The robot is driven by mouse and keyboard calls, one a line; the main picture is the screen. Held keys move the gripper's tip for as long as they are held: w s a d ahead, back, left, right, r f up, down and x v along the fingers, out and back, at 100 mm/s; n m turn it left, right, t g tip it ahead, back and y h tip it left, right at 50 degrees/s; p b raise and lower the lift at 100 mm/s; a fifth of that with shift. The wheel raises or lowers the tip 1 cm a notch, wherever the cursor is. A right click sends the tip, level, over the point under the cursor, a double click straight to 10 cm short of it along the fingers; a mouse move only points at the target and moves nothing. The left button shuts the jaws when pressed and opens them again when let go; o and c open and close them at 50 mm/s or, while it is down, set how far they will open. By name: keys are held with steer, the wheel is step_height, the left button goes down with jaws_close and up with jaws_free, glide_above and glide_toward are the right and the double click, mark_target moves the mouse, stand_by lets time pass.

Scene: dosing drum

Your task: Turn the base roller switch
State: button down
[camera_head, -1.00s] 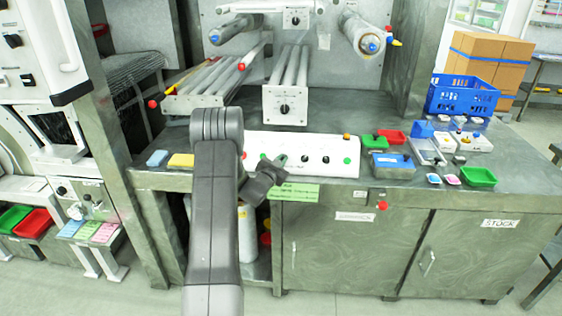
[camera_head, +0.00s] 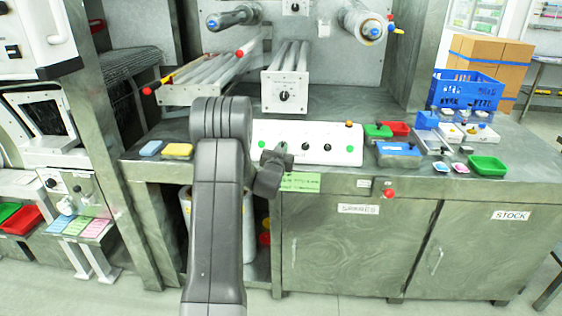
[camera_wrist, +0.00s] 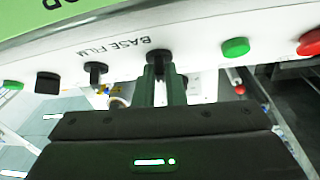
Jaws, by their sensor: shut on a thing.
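A white control panel (camera_head: 345,143) stands on the bench and carries a row of black knobs and coloured buttons. In the wrist view its face (camera_wrist: 195,31) appears upside down, with the words "BASE FILM" beside the knobs. My gripper (camera_wrist: 160,68) is shut on a black knob (camera_wrist: 158,55) beneath that lettering, and its green-grey fingers lie on either side of it. A second black knob (camera_wrist: 95,72) is left of it, apart from the fingers. In the head view my gripper (camera_head: 281,150) is at the panel's front, and my arm and gripper hide part of the panel's left.
A green button (camera_wrist: 235,47) and a red button (camera_wrist: 308,42) are to the right in the wrist view. A roller unit with a black knob (camera_head: 285,96) stands behind the panel. Coloured trays and a blue crate (camera_head: 466,91) are on the bench's right.

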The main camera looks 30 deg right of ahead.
steer(key=n+y+b, duration=0.1)
steer(key=n+t+b, duration=0.1)
steer(key=b, duration=0.1)
steer(key=n+y+b, duration=0.1)
steer(key=n+b, duration=0.1)
steer(key=shift+s+d+f+t+y, duration=0.2)
steer(key=shift+d+f+t+y, duration=0.1)
steer(key=shift+f, duration=0.1)
steer(key=shift+r+n+t+y+b, duration=0.1)
steer(key=shift+n+t+y+b, duration=0.2)
steer(key=shift+n+y+b, duration=0.7)
steer(key=shift+d+r+n+y+b, duration=0.1)
steer(key=shift+r+n+y+b, duration=0.15)
steer(key=shift+n+y, duration=0.65)
steer(key=shift+d+r+n+y+b, duration=0.1)
steer(key=shift+n+y+b, duration=0.2)
steer(key=shift+n, duration=1.5)
steer(key=c, duration=1.5)
jaws_free()
steer(key=v, duration=1.4)
steer(key=shift+w+d+f, duration=0.1)
steer(key=shift+d, duration=0.1)
